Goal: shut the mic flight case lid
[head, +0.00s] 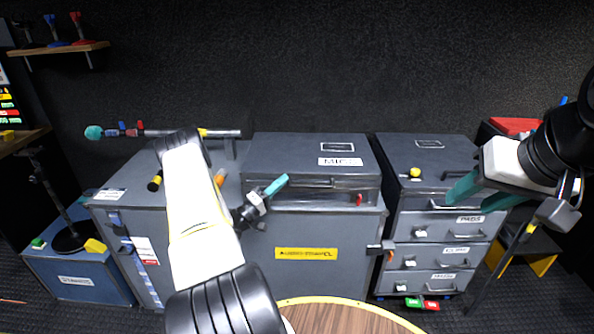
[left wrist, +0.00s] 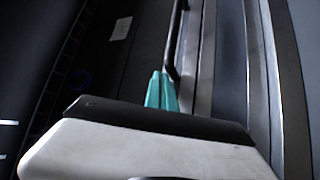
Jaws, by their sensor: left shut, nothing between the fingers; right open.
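The mic flight case (head: 330,194) is a grey box on top of a larger grey case, with a white label on its lid (head: 290,150). The lid lies down flat over the box; I cannot tell whether it is fully seated. My left gripper (head: 276,185) has teal fingers pressed together, empty, at the front left of the lid. In the left wrist view the fingers (left wrist: 160,92) point along a dark bar handle (left wrist: 175,40) and metal edges. My right gripper (head: 470,190) is open and empty, in front of the drawer unit at right.
The large grey case (head: 320,272) with a yellow label stands below. A drawer unit (head: 440,228) stands right of it, with a yellow knob-like object (head: 415,172) on top. A microphone boom (head: 150,132) lies at back left. A round wooden top (head: 345,318) is in front.

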